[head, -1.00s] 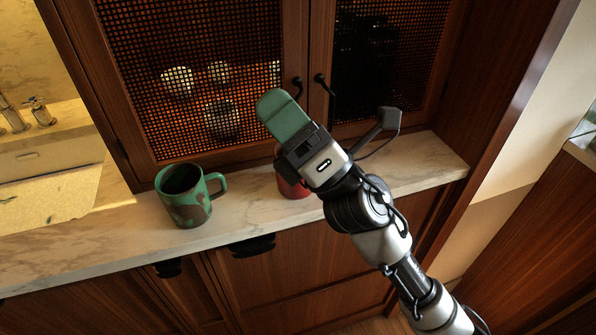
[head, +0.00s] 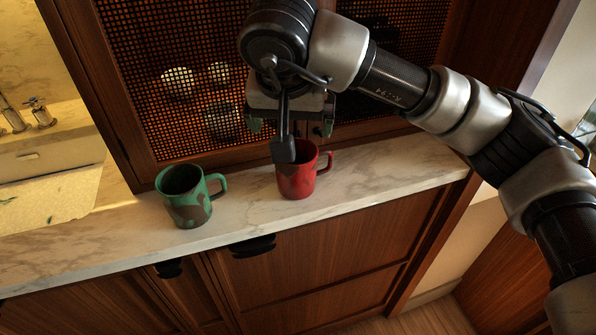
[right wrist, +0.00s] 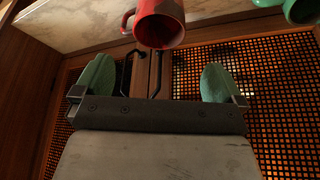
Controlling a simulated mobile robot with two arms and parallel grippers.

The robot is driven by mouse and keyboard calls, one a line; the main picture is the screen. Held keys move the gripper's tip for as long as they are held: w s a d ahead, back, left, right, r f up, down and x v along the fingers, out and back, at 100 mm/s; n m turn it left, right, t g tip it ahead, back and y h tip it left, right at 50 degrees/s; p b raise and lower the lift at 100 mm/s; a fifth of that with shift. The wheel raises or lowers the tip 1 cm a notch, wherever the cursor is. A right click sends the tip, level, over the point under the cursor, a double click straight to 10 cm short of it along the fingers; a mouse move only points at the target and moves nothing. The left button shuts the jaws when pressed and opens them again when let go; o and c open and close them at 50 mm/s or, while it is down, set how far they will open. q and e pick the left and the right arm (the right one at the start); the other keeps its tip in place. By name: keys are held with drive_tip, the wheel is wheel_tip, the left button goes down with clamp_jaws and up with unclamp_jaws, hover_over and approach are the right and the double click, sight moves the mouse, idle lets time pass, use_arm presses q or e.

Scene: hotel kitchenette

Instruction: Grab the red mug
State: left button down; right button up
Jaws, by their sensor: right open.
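The red mug (head: 300,180) stands upright on the marble counter, its handle to the right in the head view. My wrist camera arm partly covers its left rim. In the right wrist view the red mug (right wrist: 160,22) is at the top middle, beyond the fingers and between their lines. My right gripper (head: 290,128) is above and behind the mug, by the cabinet doors. It is open and empty, with two green fingertips spread wide in the right wrist view (right wrist: 157,82). My left gripper is not in view.
A green and brown mug (head: 188,196) stands on the counter (head: 245,210) left of the red one. Mesh cabinet doors (head: 190,60) with black handles rise behind. A sink area (head: 50,165) lies far left. The counter right of the red mug is clear.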

hover_over(304, 169)
drive_tip(key=w+a, duration=0.1)
drive_tip(key=a, duration=0.1)
wheel_tip(304, 169, down, 4)
drive_tip(key=p+x, duration=0.1)
drive_tip(key=x, duration=0.4)
drive_tip(key=shift+w+d+f+p, duration=0.1)
drive_tip(key=shift+w+d+p, duration=0.05)
drive_tip(key=shift+w+p, duration=0.15)
drive_tip(key=shift+s, duration=0.1)
drive_tip(key=c, duration=1.1)
drive_tip(key=shift+c, duration=0.8)
